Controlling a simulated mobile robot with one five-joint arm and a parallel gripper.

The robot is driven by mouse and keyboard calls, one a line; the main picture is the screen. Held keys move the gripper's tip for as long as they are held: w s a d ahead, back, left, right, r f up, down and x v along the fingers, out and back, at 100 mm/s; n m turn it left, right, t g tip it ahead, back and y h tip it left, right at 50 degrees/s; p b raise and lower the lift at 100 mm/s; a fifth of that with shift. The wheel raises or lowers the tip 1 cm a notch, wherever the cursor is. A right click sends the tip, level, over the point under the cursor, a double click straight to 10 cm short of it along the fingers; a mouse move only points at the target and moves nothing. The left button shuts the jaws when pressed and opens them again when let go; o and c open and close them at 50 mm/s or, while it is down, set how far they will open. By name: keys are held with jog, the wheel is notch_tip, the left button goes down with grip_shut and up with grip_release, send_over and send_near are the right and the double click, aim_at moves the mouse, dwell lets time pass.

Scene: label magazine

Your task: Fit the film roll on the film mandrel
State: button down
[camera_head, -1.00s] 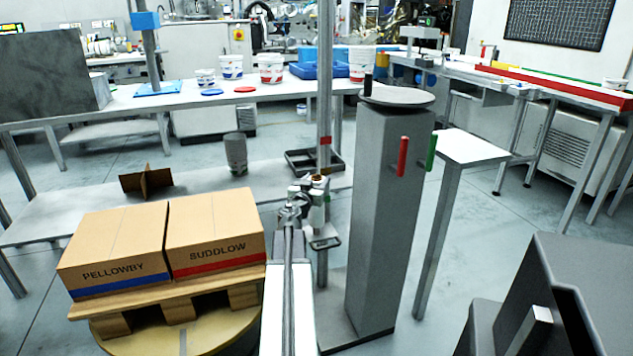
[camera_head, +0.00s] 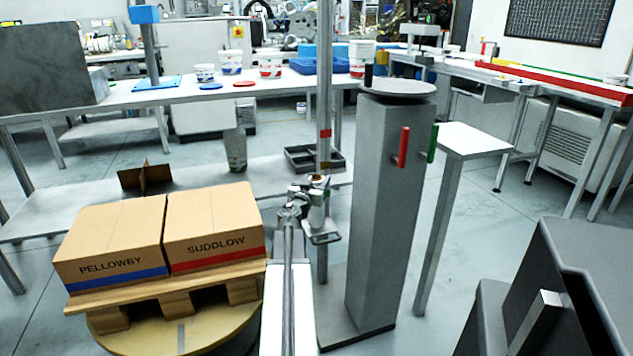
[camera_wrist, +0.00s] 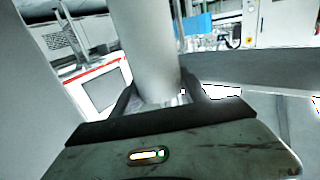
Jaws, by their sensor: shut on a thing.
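The film roll, a pale cylinder (camera_wrist: 146,45), stands between my gripper's fingers in the wrist view. My gripper (camera_wrist: 162,98) is shut on it near its lower end, and its top runs out of the picture. In the head view my gripper (camera_head: 300,197) is small, beside the thin upright mast (camera_head: 325,100). A pale part of the roll (camera_head: 316,213) shows there, just above a small grey bracket (camera_head: 325,239) on the mast. I cannot make out the film mandrel itself, or whether the roll touches the bracket.
Left of my arm, two cartons (camera_head: 112,240) sit on a wooden pallet (camera_head: 180,288) on a round turntable (camera_head: 185,335). A grey pillar (camera_head: 385,210) with red and green handles stands close to the right. A low bench (camera_head: 70,210) lies behind.

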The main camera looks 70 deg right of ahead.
jog(key=shift+f+b, duration=0.6)
jog(key=shift+f, duration=0.1)
jog(key=shift+c, duration=2.4)
grip_release()
jog(key=a, duration=0.7)
jog(key=shift+a, duration=0.4)
jog(key=shift+s, duration=0.1)
